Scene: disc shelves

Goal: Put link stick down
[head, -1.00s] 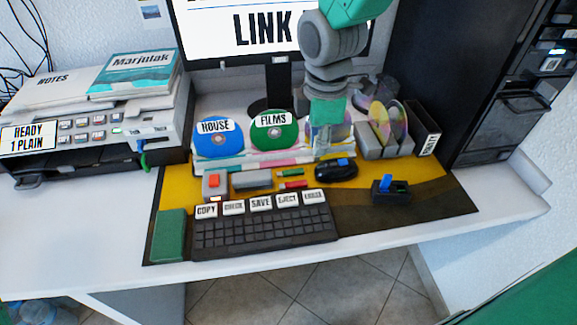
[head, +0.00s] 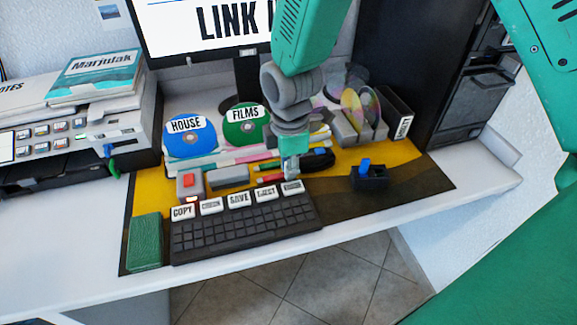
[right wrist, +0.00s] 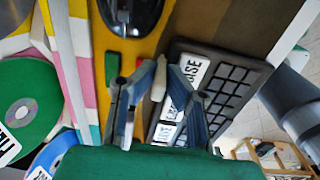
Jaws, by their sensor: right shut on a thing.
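My right gripper (head: 291,172) points down just behind the keyboard's right end, above the yellow mat. Its two fingers (right wrist: 162,92) are shut on a small pale stick (right wrist: 158,80), which I take to be the link stick. In the head view the fingers mostly hide it. I cannot tell whether its lower end touches the mat. A green stick (right wrist: 112,66) lies on the mat beside the gripper, and a red one (head: 270,179) lies close by. My left gripper is not in view.
The keyboard (head: 245,226) lies in front, with labelled keys along its back. A black holder with a blue stick (head: 366,164) stands to the right. Discs (head: 190,138) stand behind. The mat's front right is clear.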

